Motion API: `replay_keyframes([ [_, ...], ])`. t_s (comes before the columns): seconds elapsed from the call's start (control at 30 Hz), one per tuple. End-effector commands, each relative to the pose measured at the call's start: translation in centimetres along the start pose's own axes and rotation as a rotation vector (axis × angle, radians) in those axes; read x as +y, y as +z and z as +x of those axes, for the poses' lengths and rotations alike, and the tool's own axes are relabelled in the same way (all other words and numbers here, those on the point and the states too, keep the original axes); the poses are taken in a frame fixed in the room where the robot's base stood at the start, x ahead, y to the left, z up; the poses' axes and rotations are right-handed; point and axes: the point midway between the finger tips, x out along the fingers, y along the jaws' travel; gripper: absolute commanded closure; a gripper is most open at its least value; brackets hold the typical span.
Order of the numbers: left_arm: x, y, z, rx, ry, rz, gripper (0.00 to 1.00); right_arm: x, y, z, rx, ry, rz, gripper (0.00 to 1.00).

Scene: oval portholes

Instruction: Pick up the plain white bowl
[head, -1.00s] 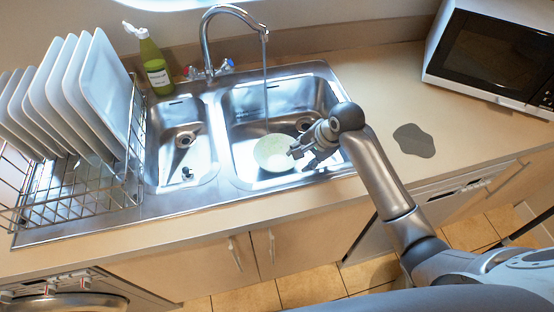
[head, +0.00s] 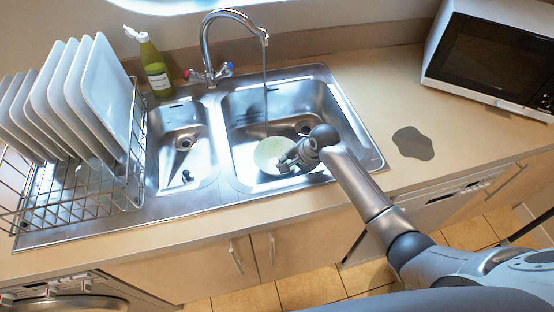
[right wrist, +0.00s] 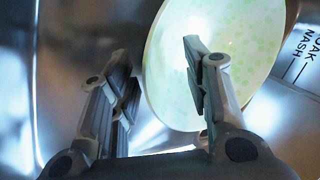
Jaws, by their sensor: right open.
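A pale round bowl (head: 268,150) sits in the larger right basin of the sink. In the right wrist view the bowl (right wrist: 240,45) shows pale green spots on white, so it does not look plain. My right gripper (head: 284,163) is open at the bowl's right side. In the right wrist view my right gripper (right wrist: 155,55) has one finger in front of the bowl and the other left of its rim. I cannot tell whether either finger touches it. No clearly plain white bowl shows. My left gripper is out of view.
Water runs from the tap (head: 206,45) into the right basin. A rack (head: 70,205) with several white plates stands at left. A green bottle (head: 155,70) stands behind the sink. A microwave (head: 485,60) is at right. The counter has a grey patch (head: 413,143).

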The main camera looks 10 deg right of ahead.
Motion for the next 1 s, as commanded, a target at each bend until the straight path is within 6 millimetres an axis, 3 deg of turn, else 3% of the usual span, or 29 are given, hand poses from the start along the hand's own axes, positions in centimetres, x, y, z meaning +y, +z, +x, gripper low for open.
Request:
replay_keyframes([
  [0.2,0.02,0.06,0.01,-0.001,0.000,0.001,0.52,0.00,0.01,0.03,0.000,0.000,-0.001,0.57],
  [0.53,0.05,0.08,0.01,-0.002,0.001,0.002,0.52,0.04,0.01,0.03,0.000,0.001,0.000,1.00],
  [1.0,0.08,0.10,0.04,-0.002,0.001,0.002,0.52,-0.46,-0.03,-0.86,0.000,-0.002,-0.001,1.00],
])
